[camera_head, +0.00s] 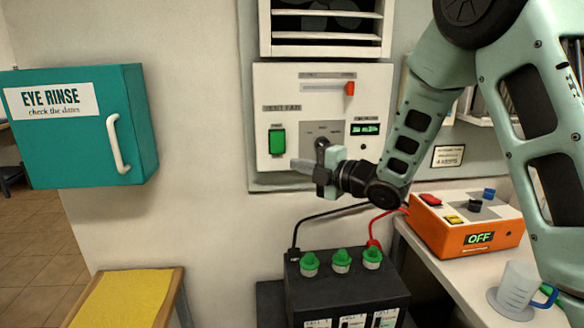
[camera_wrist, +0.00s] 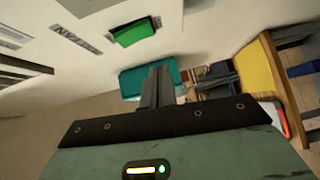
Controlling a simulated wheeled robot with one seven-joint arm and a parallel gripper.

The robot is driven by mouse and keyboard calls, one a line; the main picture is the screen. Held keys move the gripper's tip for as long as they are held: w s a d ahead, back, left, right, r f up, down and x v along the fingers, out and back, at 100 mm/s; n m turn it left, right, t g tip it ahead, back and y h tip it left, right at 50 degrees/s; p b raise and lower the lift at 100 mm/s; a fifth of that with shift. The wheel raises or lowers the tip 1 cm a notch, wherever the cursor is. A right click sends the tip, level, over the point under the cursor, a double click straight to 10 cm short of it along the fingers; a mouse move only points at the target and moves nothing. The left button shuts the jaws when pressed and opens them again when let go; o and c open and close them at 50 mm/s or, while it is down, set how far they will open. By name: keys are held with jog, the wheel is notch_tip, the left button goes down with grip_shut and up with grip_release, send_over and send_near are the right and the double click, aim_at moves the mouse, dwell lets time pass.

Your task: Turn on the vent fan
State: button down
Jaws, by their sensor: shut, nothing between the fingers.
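The vent fan panel (camera_head: 375,85) is a pale wall plate below a louvred vent (camera_head: 320,50). It bears a green rocker switch (camera_head: 277,141) at lower left, an orange slider (camera_head: 349,88) at top right, a dark knob (camera_head: 322,145) in the middle and a small lit green display (camera_head: 365,129), its text too small to read. My gripper (camera_head: 303,166) is shut and empty, just in front of the panel's lower part, right of and below the green switch. In the wrist view, my closed fingers (camera_wrist: 158,86) are below the green switch (camera_wrist: 135,32) and apart from it.
A teal eye rinse box (camera_head: 80,130) hangs at left. Below the panel stands a black battery box (camera_head: 345,285) with green caps and red and black cables. An orange device (camera_head: 450,238) reading OFF and a pale mug (camera_head: 518,285) stand at right. A yellow-topped table (camera_head: 125,298) is at lower left.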

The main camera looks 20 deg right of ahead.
jog(key=b+v, duration=0.1)
jog(key=v, duration=0.5)
jog(key=shift+f+b, duration=0.35)
jog(key=shift+f, duration=0.1)
